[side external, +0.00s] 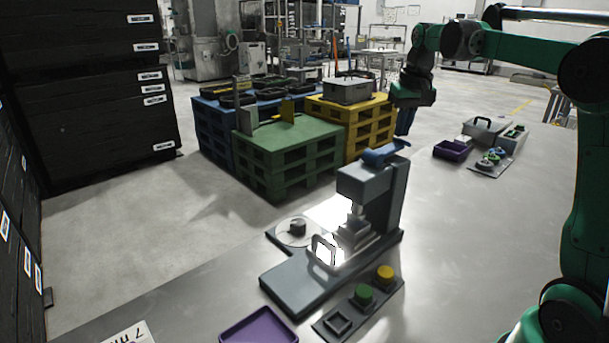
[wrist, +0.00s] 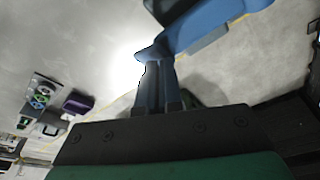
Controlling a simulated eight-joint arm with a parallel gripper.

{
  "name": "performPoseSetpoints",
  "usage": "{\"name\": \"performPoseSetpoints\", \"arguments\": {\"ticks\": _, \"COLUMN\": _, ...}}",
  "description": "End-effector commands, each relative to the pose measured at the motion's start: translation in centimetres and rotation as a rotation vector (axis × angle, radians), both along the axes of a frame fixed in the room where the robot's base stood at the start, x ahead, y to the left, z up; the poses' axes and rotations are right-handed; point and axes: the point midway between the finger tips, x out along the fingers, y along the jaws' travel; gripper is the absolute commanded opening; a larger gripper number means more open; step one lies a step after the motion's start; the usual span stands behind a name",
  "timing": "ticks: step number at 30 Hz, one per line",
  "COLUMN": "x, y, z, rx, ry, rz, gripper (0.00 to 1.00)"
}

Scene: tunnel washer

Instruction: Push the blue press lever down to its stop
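The press (side external: 372,195) is a grey frame on a flat base on the grey table. Its blue press lever (side external: 386,154) sits at the top of the column, slightly raised toward its right end. My gripper (side external: 403,132) points down just above and behind the lever's right end. In the wrist view, my gripper's two blue fingers (wrist: 155,64) are together with nothing seen between them. The blue lever (wrist: 205,27) runs from the upper right to just beyond the fingertips. I cannot tell whether they touch.
A button panel (side external: 360,308) with green and yellow buttons and a purple tray (side external: 259,326) lie in front of the press. A purple bin (side external: 452,149) and a grey toolbox (side external: 485,130) stand farther right. The table between is clear. Pallets (side external: 290,150) stand beyond the table.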

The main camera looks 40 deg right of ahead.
Motion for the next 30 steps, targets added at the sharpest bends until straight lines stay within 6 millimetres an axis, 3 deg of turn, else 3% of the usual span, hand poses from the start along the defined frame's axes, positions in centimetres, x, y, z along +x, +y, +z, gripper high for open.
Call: {"name": "performPoseSetpoints", "arguments": {"ticks": 30, "x": 0.0, "y": -0.1, "z": -1.4, "rx": -0.002, "ry": 0.001, "rz": -0.002, "gripper": 0.0}}
